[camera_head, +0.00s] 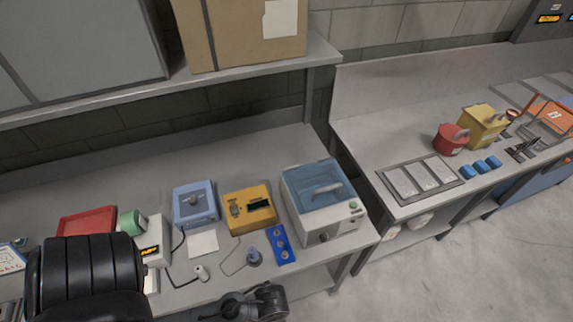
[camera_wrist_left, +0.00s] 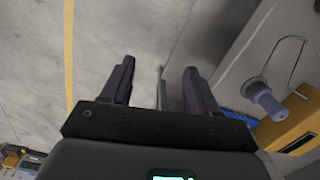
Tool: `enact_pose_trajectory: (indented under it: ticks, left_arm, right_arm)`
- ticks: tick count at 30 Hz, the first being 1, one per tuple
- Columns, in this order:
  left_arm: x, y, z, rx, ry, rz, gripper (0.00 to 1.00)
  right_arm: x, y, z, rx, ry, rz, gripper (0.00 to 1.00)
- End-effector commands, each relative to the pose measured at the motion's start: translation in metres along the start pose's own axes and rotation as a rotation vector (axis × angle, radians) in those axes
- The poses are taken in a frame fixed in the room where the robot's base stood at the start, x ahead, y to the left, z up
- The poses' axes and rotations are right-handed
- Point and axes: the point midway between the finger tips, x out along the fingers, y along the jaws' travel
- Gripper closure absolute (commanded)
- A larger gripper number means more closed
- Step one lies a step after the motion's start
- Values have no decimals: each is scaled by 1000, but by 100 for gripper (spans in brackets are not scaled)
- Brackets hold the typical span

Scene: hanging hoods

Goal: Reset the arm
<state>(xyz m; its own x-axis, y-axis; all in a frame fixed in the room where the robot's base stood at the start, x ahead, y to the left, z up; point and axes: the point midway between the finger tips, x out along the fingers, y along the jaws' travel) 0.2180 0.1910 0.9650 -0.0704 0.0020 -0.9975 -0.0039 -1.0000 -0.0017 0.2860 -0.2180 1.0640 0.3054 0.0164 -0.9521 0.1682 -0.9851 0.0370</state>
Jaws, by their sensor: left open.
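My left gripper (camera_wrist_left: 158,85) shows in the left wrist view with its two dark fingers spread apart and nothing between them. Beyond the fingers are the grey floor and a bench leg. In the head view, a black link of my left arm (camera_head: 90,278) fills the lower left, and dark parts of the arm's end (camera_head: 250,302) show at the bottom, by the bench's front edge. I cannot make out the fingers there. My right arm and gripper are not in view.
The bench holds a white machine with a blue lid (camera_head: 322,200), a yellow box (camera_head: 249,206), a blue box (camera_head: 194,204), a blue strip (camera_head: 280,244) and a wire-loop tool (camera_head: 253,257). A shelf with a carton (camera_head: 240,35) hangs above. Open floor (camera_head: 440,265) lies right.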

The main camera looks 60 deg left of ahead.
Motion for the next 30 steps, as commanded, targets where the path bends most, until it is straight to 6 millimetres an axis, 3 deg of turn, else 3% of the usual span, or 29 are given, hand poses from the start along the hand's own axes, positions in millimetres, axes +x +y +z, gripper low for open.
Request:
enact_pose_trajectory:
  ticks: [3, 7, 9, 10, 12, 22, 30]
  left_arm:
    - [-50, -23, -32, 3, 171, -2, 40]
    - [-105, -31, -56, 66, 356, -1, 40]
    - [-106, -30, -63, 181, 392, -17, 40]
    - [-126, -30, -61, 172, 388, -16, 40]
    - [-144, -30, -59, 168, 386, -15, 40]
    - [-216, -29, -54, 167, 383, -14, 40]
    - [-237, -29, -52, 166, 382, -13, 40]
  right_arm:
    - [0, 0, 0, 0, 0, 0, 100]
    - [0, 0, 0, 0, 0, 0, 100]
    - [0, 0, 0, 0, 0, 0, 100]
    - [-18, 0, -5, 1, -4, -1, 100]
    - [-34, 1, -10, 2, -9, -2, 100]
    - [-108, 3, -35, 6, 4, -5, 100]
    - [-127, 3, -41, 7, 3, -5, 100]
